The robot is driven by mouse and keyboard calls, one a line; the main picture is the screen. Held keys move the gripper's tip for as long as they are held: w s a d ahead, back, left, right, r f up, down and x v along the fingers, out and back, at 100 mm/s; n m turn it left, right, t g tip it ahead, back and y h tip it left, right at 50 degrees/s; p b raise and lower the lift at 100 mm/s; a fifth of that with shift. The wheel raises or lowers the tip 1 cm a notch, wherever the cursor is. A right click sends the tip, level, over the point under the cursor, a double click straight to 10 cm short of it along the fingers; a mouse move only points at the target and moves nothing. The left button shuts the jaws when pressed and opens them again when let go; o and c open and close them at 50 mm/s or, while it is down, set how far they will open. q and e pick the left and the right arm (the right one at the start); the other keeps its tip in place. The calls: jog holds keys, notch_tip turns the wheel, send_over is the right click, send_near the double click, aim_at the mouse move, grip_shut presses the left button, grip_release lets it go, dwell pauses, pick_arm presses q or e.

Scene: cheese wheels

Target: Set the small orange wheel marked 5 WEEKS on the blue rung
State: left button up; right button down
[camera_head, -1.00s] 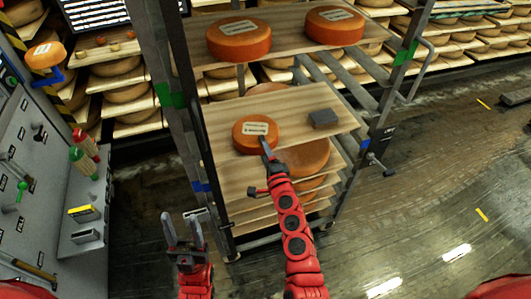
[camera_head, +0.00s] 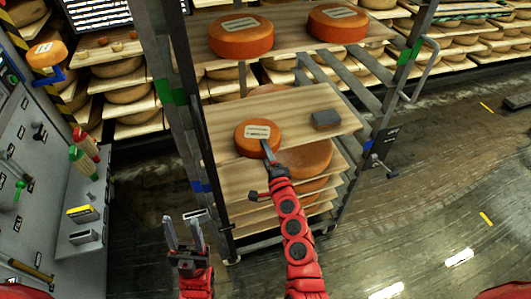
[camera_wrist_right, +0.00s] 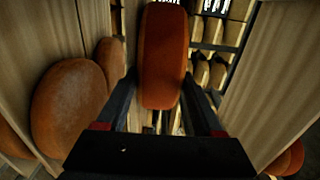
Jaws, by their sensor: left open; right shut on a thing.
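A small orange cheese wheel (camera_head: 258,140) with a pale label is at the front left of the rack's middle board (camera_head: 232,174). The label is too small to read. My right gripper (camera_head: 266,150) is shut on this wheel at its front; in the right wrist view the wheel (camera_wrist_right: 163,60) stands between the two fingers. I cannot tell whether the wheel touches the board. Blue marks show on the rack's left post (camera_head: 201,187) and right post (camera_head: 368,146), close to that board's level. My left gripper (camera_head: 184,232) is open and empty, low left of the rack.
A grey block (camera_head: 326,119) lies right of the wheel on the same board. Two larger orange wheels (camera_head: 241,37) (camera_head: 337,23) sit on the upper board, by green marks (camera_head: 172,95). More wheels lie on boards below. A tool panel (camera_head: 30,190) stands at left; open floor lies right.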

grip_release()
jog(key=shift+f, duration=0.1)
jog(key=shift+s, duration=0.1)
jog(key=b+v, duration=0.3)
jog(key=v, duration=1.4)
